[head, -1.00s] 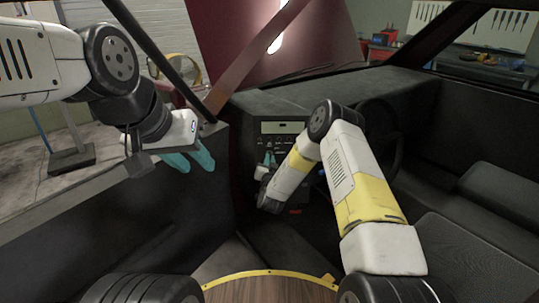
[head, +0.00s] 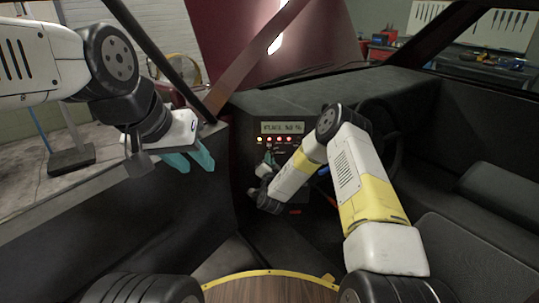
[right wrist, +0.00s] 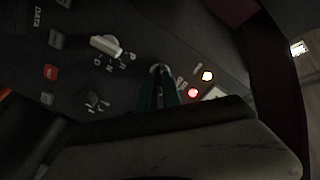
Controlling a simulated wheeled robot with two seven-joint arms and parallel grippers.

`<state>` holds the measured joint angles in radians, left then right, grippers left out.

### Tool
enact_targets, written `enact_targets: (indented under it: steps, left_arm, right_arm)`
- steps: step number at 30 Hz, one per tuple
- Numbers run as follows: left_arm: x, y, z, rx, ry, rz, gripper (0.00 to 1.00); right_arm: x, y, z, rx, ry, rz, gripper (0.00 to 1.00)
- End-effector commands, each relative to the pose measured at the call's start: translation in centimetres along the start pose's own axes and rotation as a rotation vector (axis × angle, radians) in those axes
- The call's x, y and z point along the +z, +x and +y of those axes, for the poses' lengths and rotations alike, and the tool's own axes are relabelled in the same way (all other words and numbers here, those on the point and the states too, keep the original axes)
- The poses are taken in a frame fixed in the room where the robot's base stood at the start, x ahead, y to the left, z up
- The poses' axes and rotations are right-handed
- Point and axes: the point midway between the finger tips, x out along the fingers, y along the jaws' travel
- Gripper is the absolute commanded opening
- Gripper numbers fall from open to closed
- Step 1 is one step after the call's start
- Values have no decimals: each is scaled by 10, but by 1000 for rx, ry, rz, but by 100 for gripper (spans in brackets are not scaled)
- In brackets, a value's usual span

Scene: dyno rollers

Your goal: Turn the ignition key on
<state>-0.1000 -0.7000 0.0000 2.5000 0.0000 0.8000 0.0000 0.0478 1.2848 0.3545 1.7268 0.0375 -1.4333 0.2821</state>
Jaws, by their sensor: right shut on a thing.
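The dash panel (head: 252,166) is at the centre of the head view, with a lit display (head: 282,127) and a row of lit lamps (head: 279,139) under it. My right gripper (right wrist: 158,88) is at this panel, its teal fingers shut on the ignition key (right wrist: 160,68), of which only a small rounded metal end shows between the tips. In the head view, my right gripper (head: 267,160) is small and partly hidden by my own wrist. My left gripper (head: 192,160) hangs open and empty at the left, near the door sill.
A pale selector lever (right wrist: 106,45) with letters beside it, a small knob (right wrist: 95,101) and a red button (right wrist: 51,72) sit near my right fingers. The steering wheel (head: 385,130) is behind my right arm. A black seat (head: 465,245) is at the right.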

Motion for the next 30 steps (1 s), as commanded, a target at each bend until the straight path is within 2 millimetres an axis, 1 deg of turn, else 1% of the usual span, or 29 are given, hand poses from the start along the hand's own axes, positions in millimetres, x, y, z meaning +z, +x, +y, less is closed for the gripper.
enact_targets:
  steps: [6, 7, 10, 18, 21, 23, 26, 30]
  left_arm:
    - [0, 0, 0, 0, 0, 0, 36]
    - [0, 0, 0, 0, 0, 0, 36]
    - [0, 0, 0, 0, 0, 0, 36]
    - [0, 0, 0, 0, 0, 0, 36]
    - [0, 0, 0, 0, 0, 0, 36]
    - [0, 0, 0, 0, 0, 0, 36]
    - [0, 0, 0, 0, 0, 0, 36]
    - [0, 0, 0, 0, 0, 0, 36]
  right_arm:
    - [0, 0, 0, 1, -1, 2, 0]
    - [-1, 0, 0, 1, -1, 2, 11]
    - [0, 0, 0, 1, -1, 2, 30]
    - [0, 0, 0, 1, -1, 1, 31]
    - [0, -3, 0, 1, -1, 0, 31]
    - [0, -10, 0, 1, -1, -1, 31]
    - [0, -25, 0, 1, -1, -2, 31]
    - [1, -50, 0, 2, -2, -3, 31]
